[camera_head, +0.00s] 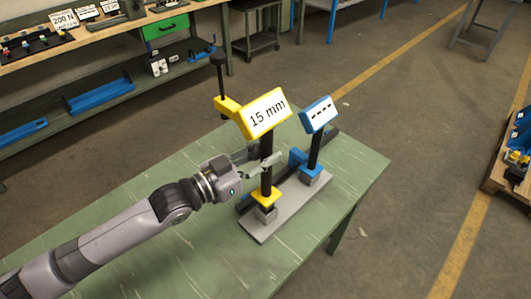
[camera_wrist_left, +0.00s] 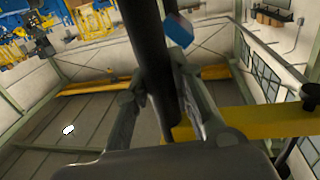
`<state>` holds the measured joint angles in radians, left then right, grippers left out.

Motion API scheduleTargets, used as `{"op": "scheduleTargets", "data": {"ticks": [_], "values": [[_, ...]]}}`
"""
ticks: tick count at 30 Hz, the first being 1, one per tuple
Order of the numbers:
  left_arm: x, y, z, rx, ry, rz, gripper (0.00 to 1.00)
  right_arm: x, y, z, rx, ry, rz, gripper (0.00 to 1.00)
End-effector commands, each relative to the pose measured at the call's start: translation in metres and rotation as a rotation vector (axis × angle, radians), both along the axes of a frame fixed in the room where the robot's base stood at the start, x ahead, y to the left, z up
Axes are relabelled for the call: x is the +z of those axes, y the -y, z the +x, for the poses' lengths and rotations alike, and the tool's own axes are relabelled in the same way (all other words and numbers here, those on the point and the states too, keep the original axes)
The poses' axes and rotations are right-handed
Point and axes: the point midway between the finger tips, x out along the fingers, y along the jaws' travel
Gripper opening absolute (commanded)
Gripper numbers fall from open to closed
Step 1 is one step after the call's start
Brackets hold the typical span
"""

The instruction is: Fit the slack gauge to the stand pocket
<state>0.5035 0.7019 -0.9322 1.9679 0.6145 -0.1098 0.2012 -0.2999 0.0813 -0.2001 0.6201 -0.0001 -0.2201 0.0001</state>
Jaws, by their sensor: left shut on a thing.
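The yellow slack gauge, with a white "15 mm" plate (camera_head: 268,113), stands near the table's middle. It has a black post and a yellow foot (camera_head: 264,196). My left gripper (camera_head: 270,163) is shut on the black post, which also shows between the fingers in the left wrist view (camera_wrist_left: 152,65). The foot is above or on a grey block (camera_head: 266,214) of the grey stand plate (camera_head: 284,215); I cannot tell whether it is seated in a pocket. A similar blue gauge (camera_head: 318,114) with a dashed plate stands on the plate's far end. My right gripper is not in view.
The green table (camera_head: 170,250) is clear in front and at left. A black rod with a knob (camera_head: 219,70) rises from the yellow gauge's left arm. A dark bar lies behind the stand. A workbench (camera_head: 110,45) stands at the back left, a pallet (camera_head: 507,178) at right.

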Motion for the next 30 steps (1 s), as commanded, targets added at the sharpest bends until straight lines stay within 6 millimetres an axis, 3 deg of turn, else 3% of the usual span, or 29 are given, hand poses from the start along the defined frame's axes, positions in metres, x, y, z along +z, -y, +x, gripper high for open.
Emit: {"op": "scheduleTargets", "data": {"ticks": [1,9,30], "values": [[0.007,0.0006,0.0002,-0.002,0.012,-0.01,0.0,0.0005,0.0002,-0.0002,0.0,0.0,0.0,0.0],[0.0077,0.0007,0.0003,-0.002,0.012,-0.01,0.0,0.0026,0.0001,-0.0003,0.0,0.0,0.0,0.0],[0.0015,0.0008,0.0004,-0.002,0.012,-0.01,0.0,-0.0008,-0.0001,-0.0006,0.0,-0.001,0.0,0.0]]}}
